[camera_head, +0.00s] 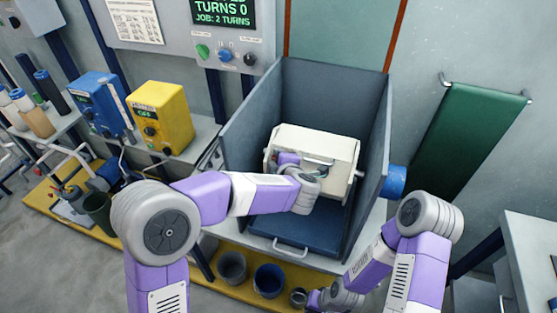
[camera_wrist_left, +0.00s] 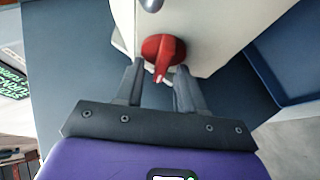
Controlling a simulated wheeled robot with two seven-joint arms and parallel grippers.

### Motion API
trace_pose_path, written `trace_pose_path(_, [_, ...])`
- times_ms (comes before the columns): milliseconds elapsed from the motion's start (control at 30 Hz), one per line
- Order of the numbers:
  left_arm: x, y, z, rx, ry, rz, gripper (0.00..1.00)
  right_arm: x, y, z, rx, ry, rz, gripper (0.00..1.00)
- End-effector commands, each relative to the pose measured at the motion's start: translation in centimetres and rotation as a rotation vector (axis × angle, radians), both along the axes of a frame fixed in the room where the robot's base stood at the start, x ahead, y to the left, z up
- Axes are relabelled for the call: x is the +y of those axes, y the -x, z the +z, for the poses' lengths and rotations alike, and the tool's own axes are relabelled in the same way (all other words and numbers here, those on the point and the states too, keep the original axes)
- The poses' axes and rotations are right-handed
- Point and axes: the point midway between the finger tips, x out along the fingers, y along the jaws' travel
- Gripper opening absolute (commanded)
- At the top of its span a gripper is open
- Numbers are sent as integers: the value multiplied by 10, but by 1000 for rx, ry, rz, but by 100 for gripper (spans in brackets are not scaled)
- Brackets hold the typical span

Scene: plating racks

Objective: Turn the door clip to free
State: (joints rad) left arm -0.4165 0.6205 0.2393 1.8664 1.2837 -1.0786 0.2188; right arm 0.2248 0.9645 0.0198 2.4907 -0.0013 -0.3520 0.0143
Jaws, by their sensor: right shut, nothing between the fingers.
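The door clip is a red knob with a raised grip (camera_wrist_left: 163,52) on the pale face of a cream box (camera_head: 335,146). The box stands inside a grey open-fronted booth (camera_head: 249,118). In the left wrist view my left gripper (camera_wrist_left: 161,68) is open, with its two fingers apart on either side of the clip's grip. I cannot tell whether they touch it. In the head view my left forearm and wrist reach across the booth front and hide the clip. My right gripper (camera_head: 314,301) is low at the bottom edge, away from the box, shut and empty.
A blue tray (camera_head: 290,243) with a handle lies under the box. A yellow unit (camera_head: 161,117) and a blue unit (camera_head: 101,103) stand left. Buckets (camera_head: 232,267) sit below on a yellow platform. A display above reads "TURNS 0" and "JOB: 2 TURNS".

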Motion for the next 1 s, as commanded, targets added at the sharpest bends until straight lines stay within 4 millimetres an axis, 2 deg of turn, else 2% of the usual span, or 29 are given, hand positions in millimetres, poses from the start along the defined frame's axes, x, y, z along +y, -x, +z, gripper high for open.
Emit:
trace_pose_path(267, [-2, 5, 4, -2, -1, -2, 38, 0, 0, 1, 0, 0, 0, 0])
trace_pose_path(700, [-17, 61, 32, -2, -1, -2, 38, 0, 0, 12, 0, 0, 0, 0])
trace_pose_path(1000, [-18, 66, 33, 0, 0, 0, 38, 0, 0, 12, 0, 0, 0, 0])
